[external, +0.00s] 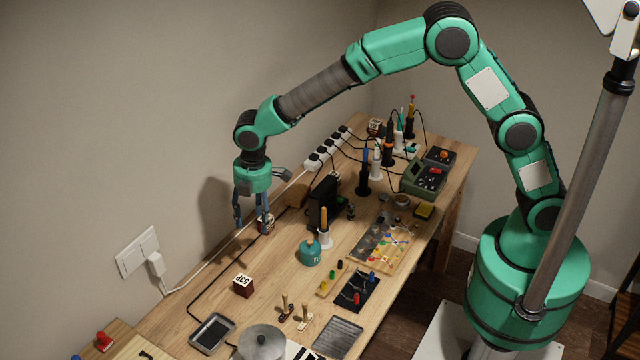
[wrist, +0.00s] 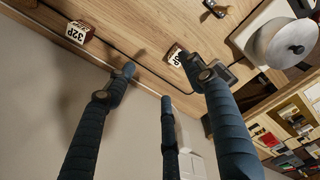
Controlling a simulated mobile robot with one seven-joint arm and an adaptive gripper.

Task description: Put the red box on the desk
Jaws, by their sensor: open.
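Several small dark-red boxes with white labelled tops are on the wooden desk (external: 285,262); I cannot tell which one the task means. One box (external: 243,286) sits at the left-middle of the desk in the external view. It appears to be the partly covered box near the centre of the wrist view (wrist: 175,56). Another box (external: 266,224) is by the wall, beside my fingers; it appears to be the one at upper left in the wrist view (wrist: 78,32). My gripper (external: 250,218) points down near the wall edge, fingers apart and empty; its fingers fill the wrist view (wrist: 158,80).
A metal tray (external: 212,333) and a grey round disc (external: 262,343) lie at the front. A power strip (external: 327,150) and cables run along the wall.

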